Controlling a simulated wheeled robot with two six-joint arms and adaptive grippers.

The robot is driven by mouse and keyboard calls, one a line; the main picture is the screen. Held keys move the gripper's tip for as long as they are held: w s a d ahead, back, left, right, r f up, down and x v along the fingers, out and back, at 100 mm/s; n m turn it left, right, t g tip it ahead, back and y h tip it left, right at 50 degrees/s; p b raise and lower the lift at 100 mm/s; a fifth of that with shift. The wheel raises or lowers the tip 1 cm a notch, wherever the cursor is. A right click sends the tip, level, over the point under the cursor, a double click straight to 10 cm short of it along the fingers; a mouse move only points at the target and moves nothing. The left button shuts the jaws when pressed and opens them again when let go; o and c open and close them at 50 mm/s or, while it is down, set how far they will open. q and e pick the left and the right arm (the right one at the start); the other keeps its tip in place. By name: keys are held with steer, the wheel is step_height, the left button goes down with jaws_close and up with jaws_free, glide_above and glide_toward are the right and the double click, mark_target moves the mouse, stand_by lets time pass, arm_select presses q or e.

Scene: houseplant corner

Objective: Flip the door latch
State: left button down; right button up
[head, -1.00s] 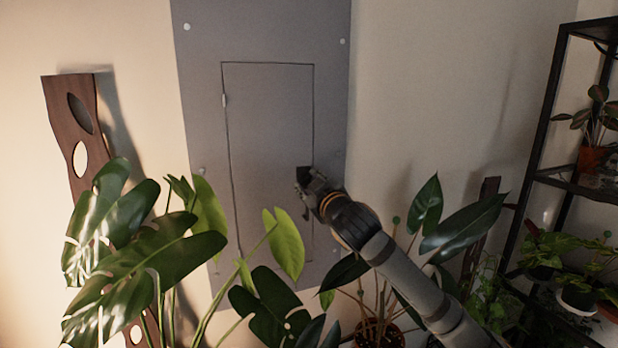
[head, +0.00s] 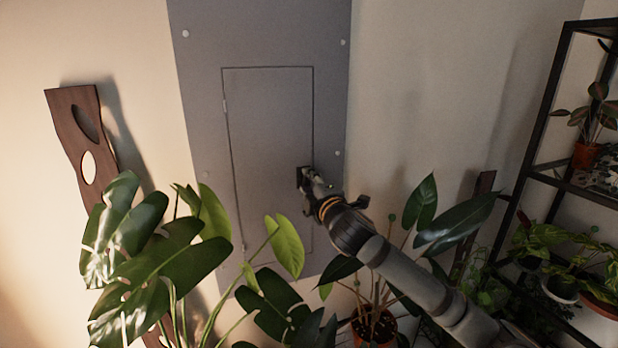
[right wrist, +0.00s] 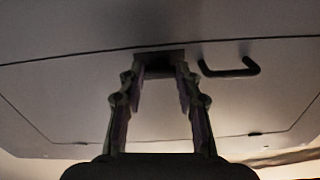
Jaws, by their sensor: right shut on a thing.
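The grey panel door (head: 270,130) is flush in its grey frame on the wall, outlined by a thin seam. The small dark latch (head: 299,176) is at the door's right edge, partly covered by my right gripper (head: 308,179). In the right wrist view, my right gripper's two fingers (right wrist: 160,80) reach to the dark latch piece (right wrist: 160,58) at the seam and are shut on it. A black bent handle (right wrist: 230,69) is on the door beside the fingers, apart from them. My left gripper is not in view.
A large-leaved plant (head: 140,245) stands at lower left, in front of the panel. A potted plant (head: 375,325) stands under my right arm. A black shelf (head: 540,130) with potted plants is at right. A wooden board (head: 75,130) leans at left.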

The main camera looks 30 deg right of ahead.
steer(key=shift+n+p, duration=0.3)
steer(key=shift+n, duration=0.3)
steer(key=o, duration=1.2)
steer(key=shift+c, duration=0.2)
